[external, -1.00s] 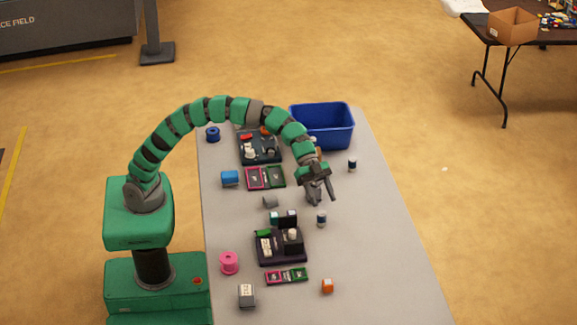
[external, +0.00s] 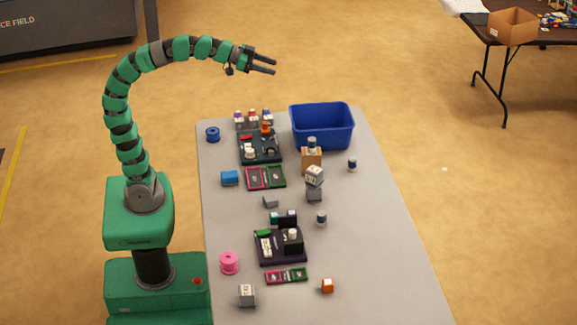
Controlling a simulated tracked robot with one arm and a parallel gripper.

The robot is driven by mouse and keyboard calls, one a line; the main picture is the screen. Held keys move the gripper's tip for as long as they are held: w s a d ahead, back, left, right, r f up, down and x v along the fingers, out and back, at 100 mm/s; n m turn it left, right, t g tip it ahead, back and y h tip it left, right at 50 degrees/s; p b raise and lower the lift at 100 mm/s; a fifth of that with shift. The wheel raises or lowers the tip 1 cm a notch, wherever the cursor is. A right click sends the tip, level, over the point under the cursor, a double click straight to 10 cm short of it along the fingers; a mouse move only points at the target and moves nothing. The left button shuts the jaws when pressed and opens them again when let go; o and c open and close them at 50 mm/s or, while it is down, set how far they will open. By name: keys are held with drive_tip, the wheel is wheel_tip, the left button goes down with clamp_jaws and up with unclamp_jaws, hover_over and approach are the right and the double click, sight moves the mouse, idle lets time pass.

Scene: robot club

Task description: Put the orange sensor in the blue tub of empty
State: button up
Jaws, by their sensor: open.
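A small orange block (external: 327,286) lies on the grey table near its front right part. Another orange piece (external: 266,128) stands at the back of a dark tray (external: 245,158). I cannot tell for sure which of the two is the sensor. The blue tub (external: 340,138) stands at the far right end of the table, and the part of its inside that shows looks empty. My gripper (external: 275,66) is open and empty, raised high above the far end of the table, with its fingers pointing right. It touches nothing.
A light grey block (external: 314,176) sits tilted on a darker grey block (external: 314,195). A brown box (external: 311,161) stands just in front of the tub. A second dark tray (external: 280,258) and a pink spool (external: 229,263) are nearer. The table's right side is mostly clear.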

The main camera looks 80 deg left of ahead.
drive_tip(key=s+a+r+n+t+y, duration=0.1)
drive_tip(key=s+a+r+n+y, duration=0.1)
drive_tip(key=s+a+r, duration=0.2)
drive_tip(key=shift+s+a, duration=0.55)
drive_tip(key=shift+s, duration=0.1)
drive_tip(key=shift+o, duration=0.5)
drive_tip(key=shift+s+a+r+n+t+y, duration=0.25)
drive_tip(key=shift+s+r+n+t+y, duration=0.05)
drive_tip(key=shift+s, duration=0.05)
drive_tip(key=shift+w, duration=0.15)
